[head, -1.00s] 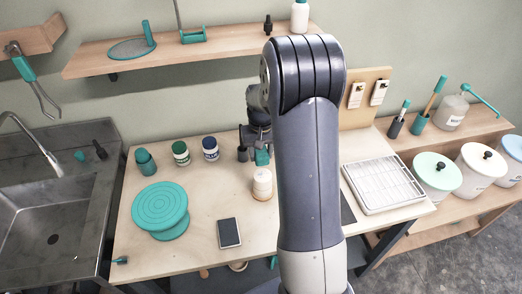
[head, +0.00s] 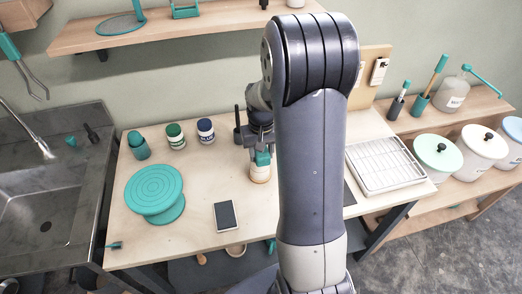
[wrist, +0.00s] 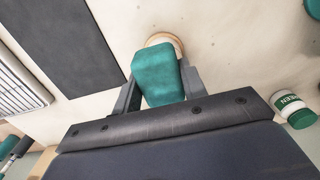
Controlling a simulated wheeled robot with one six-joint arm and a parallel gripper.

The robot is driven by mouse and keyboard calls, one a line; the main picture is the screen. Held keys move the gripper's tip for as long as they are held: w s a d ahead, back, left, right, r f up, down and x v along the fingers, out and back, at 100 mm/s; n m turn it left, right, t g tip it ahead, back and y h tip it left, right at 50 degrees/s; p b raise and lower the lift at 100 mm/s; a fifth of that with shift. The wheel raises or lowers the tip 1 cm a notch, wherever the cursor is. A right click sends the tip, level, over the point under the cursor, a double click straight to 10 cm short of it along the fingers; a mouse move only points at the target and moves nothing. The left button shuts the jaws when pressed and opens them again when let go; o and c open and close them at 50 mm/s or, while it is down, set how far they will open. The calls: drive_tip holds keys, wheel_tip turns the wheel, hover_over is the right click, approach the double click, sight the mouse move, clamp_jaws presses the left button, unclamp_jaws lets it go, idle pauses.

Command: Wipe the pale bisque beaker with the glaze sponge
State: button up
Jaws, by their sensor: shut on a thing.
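The pale bisque beaker (head: 261,174) stands on the worktop, its upper part hidden behind the sponge in the head view. My gripper (wrist: 160,88) is shut on the teal glaze sponge (wrist: 168,75), which shows between the two grey fingers. In the head view the sponge (head: 263,158) is right at the top of the beaker; I cannot tell for sure whether they touch. In the wrist view the sponge covers most of the beaker, and only a pale tan rounded edge (wrist: 170,40) shows past the sponge's end.
A teal banding wheel (head: 155,190), a dark phone-like slab (head: 226,215) and glaze jars (head: 206,130) stand left of the beaker. A white rack tray (head: 385,165) lies to the right. The worktop between slab and jars is clear.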

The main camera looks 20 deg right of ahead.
drive_tip(key=shift+w, duration=0.15)
drive_tip(key=shift+w+d, duration=0.25)
drive_tip(key=shift+w, duration=0.8)
drive_tip(key=shift+f, duration=0.55)
drive_tip(key=shift+w, duration=0.1)
drive_tip(key=shift+w+d+f, duration=0.1)
drive_tip(key=shift+w+d, duration=0.05)
drive_tip(key=shift+w, duration=0.35)
drive_tip(key=shift+w+d+f, duration=0.1)
drive_tip(key=shift+w, duration=0.4)
drive_tip(key=shift+w+r, duration=0.1)
drive_tip(key=shift+r, duration=0.05)
idle(0.3)
drive_tip(key=shift+s+a+r+b, duration=0.1)
drive_tip(key=shift+s+a+b, duration=0.15)
drive_tip(key=shift+s, duration=0.9)
drive_tip(key=shift+s+a+r+b, duration=0.1)
drive_tip(key=shift+s+a+b, duration=0.1)
drive_tip(key=shift+s, duration=0.9)
